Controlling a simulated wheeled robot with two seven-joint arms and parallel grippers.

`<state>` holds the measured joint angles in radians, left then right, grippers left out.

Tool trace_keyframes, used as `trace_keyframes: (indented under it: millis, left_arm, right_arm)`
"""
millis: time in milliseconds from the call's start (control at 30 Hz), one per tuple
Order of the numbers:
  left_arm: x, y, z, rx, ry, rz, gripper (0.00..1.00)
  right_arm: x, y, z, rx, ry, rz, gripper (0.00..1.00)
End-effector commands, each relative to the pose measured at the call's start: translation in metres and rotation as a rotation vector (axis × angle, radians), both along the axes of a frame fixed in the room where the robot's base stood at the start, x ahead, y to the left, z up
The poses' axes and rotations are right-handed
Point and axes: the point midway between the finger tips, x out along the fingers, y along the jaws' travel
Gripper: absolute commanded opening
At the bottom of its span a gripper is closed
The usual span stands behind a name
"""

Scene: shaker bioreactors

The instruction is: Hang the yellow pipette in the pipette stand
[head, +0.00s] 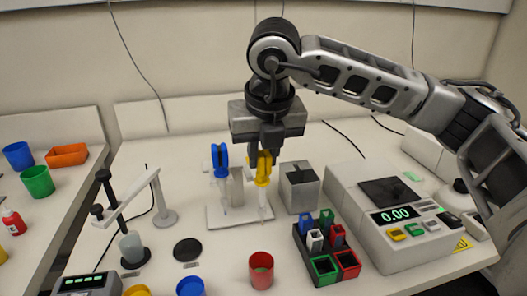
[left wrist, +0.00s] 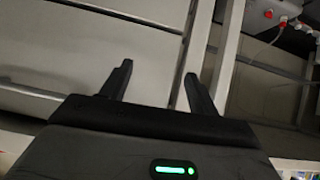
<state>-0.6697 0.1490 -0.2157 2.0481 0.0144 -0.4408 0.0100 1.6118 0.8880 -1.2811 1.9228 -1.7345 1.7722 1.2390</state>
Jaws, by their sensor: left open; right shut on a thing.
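The yellow pipette (head: 262,172) is upright in the head view, its top between the fingers of my right gripper (head: 265,150). My right gripper is shut on it from above. The pipette is at the right side of the pipette stand (head: 237,190), over its white base; I cannot tell whether it touches the stand. A blue pipette (head: 220,162) is upright at the stand's left side. My left gripper is open and empty in the left wrist view (left wrist: 155,90), away from the table objects; it is not seen in the head view.
A grey box (head: 300,188) stands close right of the stand. A rack of coloured holders (head: 325,248) and a scale reading 0.00 (head: 405,225) are further right. A red cup (head: 261,270) is in front. A black disc (head: 187,249) and a lamp-like stand (head: 165,210) are left.

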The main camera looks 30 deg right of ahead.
Motion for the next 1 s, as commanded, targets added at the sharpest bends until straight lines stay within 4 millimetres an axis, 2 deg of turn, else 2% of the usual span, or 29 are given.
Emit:
trace_keyframes:
  millis: [1000]
  left_arm:
    - [0.0051,-0.0006,-0.0020,-0.001,-0.015,-0.002,0.61]
  right_arm:
    - [0.0019,-0.0003,0.0005,0.001,0.000,0.000,0.00]
